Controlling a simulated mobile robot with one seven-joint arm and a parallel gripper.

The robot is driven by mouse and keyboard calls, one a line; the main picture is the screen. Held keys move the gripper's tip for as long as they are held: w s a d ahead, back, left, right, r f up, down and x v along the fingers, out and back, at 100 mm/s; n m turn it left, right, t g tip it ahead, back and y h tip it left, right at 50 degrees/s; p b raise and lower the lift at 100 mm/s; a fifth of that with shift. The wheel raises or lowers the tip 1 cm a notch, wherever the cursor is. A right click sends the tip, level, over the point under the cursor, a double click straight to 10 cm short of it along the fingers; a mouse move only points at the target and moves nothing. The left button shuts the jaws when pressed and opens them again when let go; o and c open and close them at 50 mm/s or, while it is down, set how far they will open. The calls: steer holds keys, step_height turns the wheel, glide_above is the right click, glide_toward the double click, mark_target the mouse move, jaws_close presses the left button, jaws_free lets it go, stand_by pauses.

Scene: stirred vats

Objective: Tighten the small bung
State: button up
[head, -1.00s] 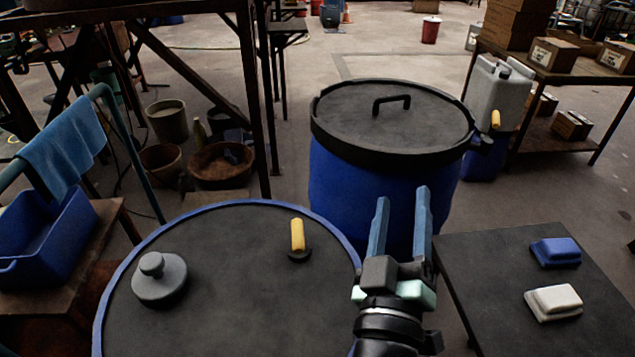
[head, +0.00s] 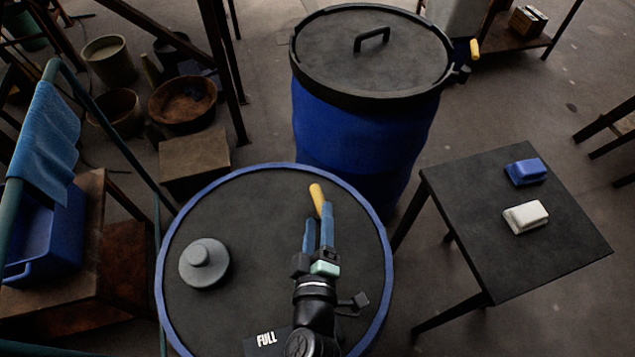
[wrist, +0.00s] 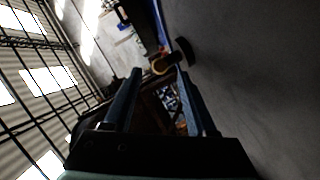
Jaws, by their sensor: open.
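A small fitting with a yellow handle (head: 317,197) stands on the dark lid of the near blue-rimmed vat (head: 160,262). My gripper (head: 318,213) is low over the lid, open, with its blue fingers pointing at this handle. A wider grey bung with a knob (head: 204,263) sits left on the lid.
A blue drum with a black handled lid (head: 355,120) stands behind the vat. A dark table (head: 480,235) at the right holds a blue block (head: 526,171) and a white block (head: 526,217). A blue bin (head: 45,240) is at the left. A "FULL" label (head: 266,340) lies at the lid's front.

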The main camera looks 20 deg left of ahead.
mark_target(320, 189)
steer(key=p+x, duration=0.1)
steer(key=x, duration=0.7)
steer(key=shift+w+a, duration=0.1)
steer(key=shift+w, duration=0.25)
jaws_close()
